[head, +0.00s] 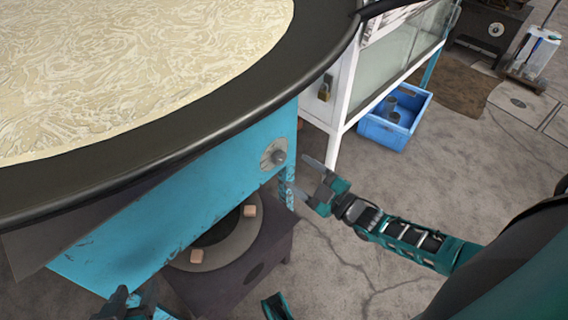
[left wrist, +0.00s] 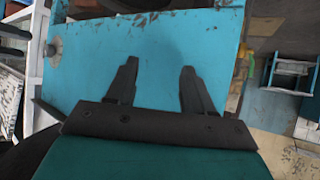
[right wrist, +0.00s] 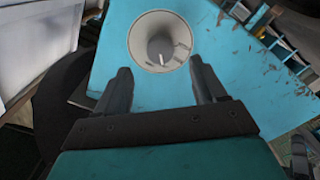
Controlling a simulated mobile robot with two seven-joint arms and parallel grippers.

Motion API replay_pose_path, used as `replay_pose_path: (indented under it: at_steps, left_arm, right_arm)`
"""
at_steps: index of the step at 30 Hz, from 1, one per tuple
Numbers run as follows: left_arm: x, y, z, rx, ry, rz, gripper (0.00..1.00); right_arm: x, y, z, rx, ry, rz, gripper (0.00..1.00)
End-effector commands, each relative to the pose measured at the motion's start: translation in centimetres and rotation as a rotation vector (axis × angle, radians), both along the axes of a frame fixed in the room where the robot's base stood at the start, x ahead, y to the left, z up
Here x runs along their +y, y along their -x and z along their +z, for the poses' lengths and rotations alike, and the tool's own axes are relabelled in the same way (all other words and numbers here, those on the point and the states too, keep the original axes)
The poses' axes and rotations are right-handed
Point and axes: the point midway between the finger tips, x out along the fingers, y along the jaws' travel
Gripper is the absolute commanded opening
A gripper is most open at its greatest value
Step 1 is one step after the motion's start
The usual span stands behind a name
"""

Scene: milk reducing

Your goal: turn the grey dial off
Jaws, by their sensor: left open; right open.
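The grey dial (head: 279,157) sits on a pale round plate on the blue side panel (head: 200,205), below the dark rim of the large pan. In the right wrist view the dial (right wrist: 160,46) is straight ahead, with a white mark on its knob. My right gripper (head: 296,171) is open and empty, just right of the dial and apart from it. My left gripper (head: 125,302) is open and empty low at the bottom edge. In the left wrist view its fingers (left wrist: 159,67) face the blue panel, and the dial (left wrist: 53,52) shows at the far left.
The wide pan (head: 130,70) of creamy milk overhangs the panel. A dark stove (head: 240,285) with a round opening stands below. A white glass-sided cabinet (head: 345,100) and a blue bin (head: 395,125) stand behind the dial. The floor to the right is open.

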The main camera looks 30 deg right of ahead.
Motion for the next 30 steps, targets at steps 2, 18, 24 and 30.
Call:
replay_pose_path:
  at_steps: [2,18,24,30]
  left_arm:
    - [0.0,0.1,-0.8,0.007,0.000,-0.001,0.52]
    - [-0.8,0.0,-0.8,0.010,0.023,-0.002,0.52]
    - [-0.8,-0.1,-0.8,0.009,0.023,-0.002,0.52]
    - [-0.8,-0.1,-0.8,0.008,0.020,-0.003,0.52]
  right_arm:
    - [0.6,-1.8,-0.1,-0.004,0.000,0.001,0.70]
    - [2.2,-6.2,0.0,0.002,0.000,0.000,0.70]
    - [2.2,-6.2,0.0,0.002,0.000,0.000,0.66]
    - [2.2,-6.2,0.0,0.002,0.000,0.000,0.46]
